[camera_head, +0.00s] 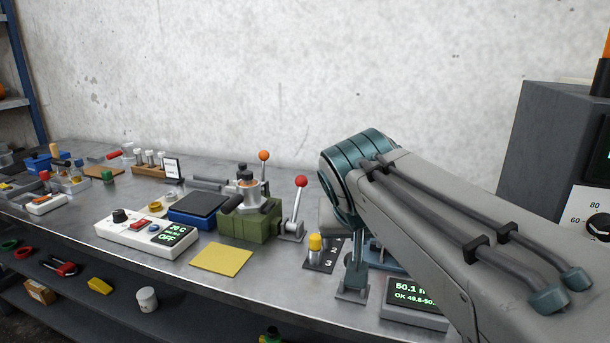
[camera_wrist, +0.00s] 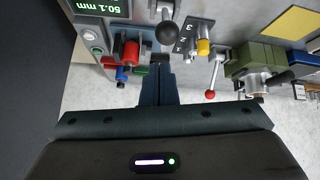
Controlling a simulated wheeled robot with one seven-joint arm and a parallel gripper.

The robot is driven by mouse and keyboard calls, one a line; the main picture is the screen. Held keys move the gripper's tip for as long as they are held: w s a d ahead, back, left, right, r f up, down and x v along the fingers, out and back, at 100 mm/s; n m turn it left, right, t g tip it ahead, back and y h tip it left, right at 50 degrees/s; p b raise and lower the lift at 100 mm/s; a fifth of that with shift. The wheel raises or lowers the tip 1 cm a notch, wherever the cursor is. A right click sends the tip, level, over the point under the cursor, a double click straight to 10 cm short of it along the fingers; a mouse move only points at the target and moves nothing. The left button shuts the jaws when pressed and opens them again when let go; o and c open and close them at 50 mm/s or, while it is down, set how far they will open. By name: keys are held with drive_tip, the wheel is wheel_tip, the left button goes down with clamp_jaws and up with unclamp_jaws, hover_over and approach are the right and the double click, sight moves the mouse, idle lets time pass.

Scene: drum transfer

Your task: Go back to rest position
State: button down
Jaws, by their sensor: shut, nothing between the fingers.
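My gripper (camera_wrist: 159,72) shows in the wrist view with its two fingers together and nothing between them. It points toward the bench, near a red cylinder (camera_wrist: 131,52) and a dark ball knob (camera_wrist: 170,32); I cannot tell the exact gap. In the head view my arm reaches in from the right and its folded joint hides the gripper. No object is in my gripper.
The metal bench (camera_head: 283,265) bears a green fixture (camera_head: 249,222), a red-knobbed lever (camera_head: 299,195), a yellow-knobbed selector (camera_head: 316,244), a display reading 50.1 (camera_head: 412,293) and a white control box (camera_head: 147,234). A grey cabinet (camera_head: 545,150) stands at right.

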drive_tip(key=s+d+f+g+y+p, duration=0.1)
drive_tip(key=s+d+f+g+p, duration=0.1)
drive_tip(key=s+p, duration=0.3)
drive_tip(key=s+d+f+n+g+y+p, duration=0.1)
drive_tip(key=s+d+f+g+p, duration=0.1)
drive_tip(key=s+p, duration=0.3)
drive_tip(key=shift+s+f+p, duration=0.35)
drive_tip(key=shift+s+f, duration=0.5)
